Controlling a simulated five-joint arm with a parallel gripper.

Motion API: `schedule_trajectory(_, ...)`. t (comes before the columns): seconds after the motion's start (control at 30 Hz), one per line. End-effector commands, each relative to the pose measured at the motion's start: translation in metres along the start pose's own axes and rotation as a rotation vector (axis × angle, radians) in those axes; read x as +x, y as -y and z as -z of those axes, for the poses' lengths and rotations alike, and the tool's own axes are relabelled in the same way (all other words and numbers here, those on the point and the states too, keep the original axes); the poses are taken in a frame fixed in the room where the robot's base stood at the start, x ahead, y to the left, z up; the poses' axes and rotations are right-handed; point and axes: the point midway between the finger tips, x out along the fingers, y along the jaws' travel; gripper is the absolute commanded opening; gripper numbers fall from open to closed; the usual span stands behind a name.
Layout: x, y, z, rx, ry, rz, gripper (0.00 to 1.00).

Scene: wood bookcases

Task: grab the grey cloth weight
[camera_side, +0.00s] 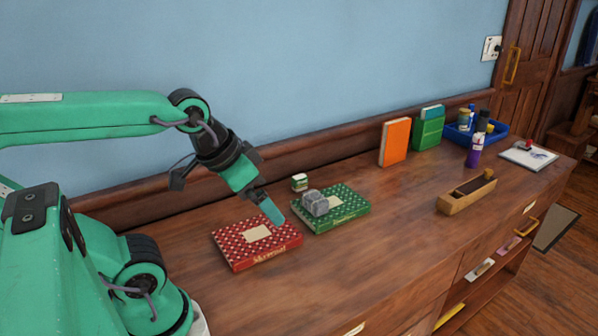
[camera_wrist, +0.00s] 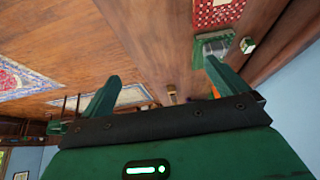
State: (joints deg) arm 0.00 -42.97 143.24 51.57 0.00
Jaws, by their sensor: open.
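The grey cloth weight (camera_side: 315,203) lies on top of a green patterned box or book (camera_side: 345,211) in the side view. In the wrist view the weight (camera_wrist: 214,46) shows near the top, partly hidden behind the right finger. My gripper (camera_side: 272,212) points downward above the red patterned box or book (camera_side: 233,252), to the left of the weight and apart from it. In the wrist view my gripper (camera_wrist: 162,82) has its two fingers wide apart with nothing between them.
A small green-and-white block (camera_side: 299,182) stands behind the weight. The cabinet's front middle is clear.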

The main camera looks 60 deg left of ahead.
Motion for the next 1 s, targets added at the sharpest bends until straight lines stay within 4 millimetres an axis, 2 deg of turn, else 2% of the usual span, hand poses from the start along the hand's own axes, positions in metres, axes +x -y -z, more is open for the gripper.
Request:
schedule_trajectory(0.17, 0.0, 0.001, 0.003, 0.0, 0.004, 0.002, 0.98)
schedule_trajectory(0.37, 0.003, 0.005, 0.017, 0.0, 0.031, 0.01, 0.98)
schedule_trajectory(0.67, 0.018, 0.024, 0.061, 0.004, 0.112, 0.03, 0.98)
schedule_trajectory(1.0, 0.053, 0.054, 0.11, 0.007, 0.211, 0.042, 0.98)
